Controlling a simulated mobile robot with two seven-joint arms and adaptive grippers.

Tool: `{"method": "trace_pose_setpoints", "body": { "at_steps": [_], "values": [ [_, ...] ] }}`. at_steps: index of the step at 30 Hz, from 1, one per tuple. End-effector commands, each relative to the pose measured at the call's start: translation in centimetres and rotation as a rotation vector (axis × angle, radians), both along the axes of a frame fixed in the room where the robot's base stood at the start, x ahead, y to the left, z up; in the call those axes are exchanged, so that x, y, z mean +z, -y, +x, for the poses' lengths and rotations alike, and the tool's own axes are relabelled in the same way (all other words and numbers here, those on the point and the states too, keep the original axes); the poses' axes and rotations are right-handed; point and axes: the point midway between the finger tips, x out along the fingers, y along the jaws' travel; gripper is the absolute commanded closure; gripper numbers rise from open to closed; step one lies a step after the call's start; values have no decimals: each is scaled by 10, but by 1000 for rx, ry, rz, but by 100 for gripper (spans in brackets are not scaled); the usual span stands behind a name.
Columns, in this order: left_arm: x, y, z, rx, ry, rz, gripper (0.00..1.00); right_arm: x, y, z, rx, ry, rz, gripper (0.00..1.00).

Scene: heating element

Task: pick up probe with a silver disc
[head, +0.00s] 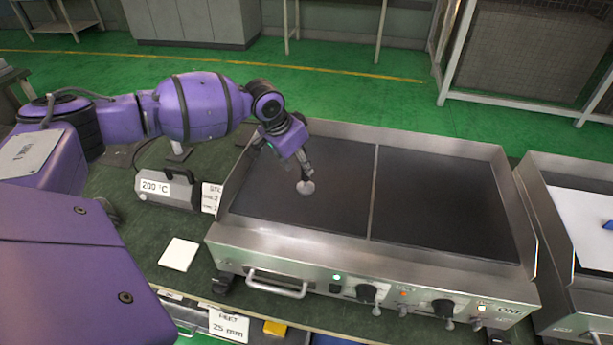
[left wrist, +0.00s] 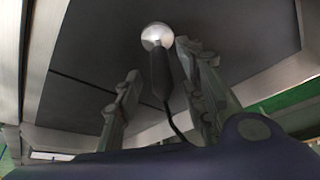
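The probe shows in the left wrist view as a round silver disc (left wrist: 157,37) with a black handle (left wrist: 160,75) and a thin dark cable. In the head view the silver disc (head: 305,187) shows over the dark left plate of the griddle (head: 300,240), just below my left fingertips. My left gripper (head: 306,172) points down there. In the left wrist view its two fingers (left wrist: 158,80) are apart, with the handle between them, nearer the right finger. I cannot tell whether that finger touches it. My right gripper is not in view.
A box labelled 200 °C (head: 155,187) stands left of the griddle. A white square (head: 179,254) lies on the dark green table (head: 135,235). A second appliance (head: 560,185) stands at the right. The griddle's raised metal walls edge its plates; the right plate (head: 440,205) is clear.

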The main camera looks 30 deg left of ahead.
Motion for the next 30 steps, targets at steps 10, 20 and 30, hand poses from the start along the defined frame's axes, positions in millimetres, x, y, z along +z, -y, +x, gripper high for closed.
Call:
{"method": "trace_pose_setpoints", "body": {
  "at_steps": [10,20,30],
  "values": [
    [-38,10,15,0,3,0,62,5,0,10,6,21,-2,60],
    [-38,10,16,-1,3,0,77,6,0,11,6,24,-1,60],
    [-37,10,16,-1,4,0,100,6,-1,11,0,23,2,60]
  ]
}}
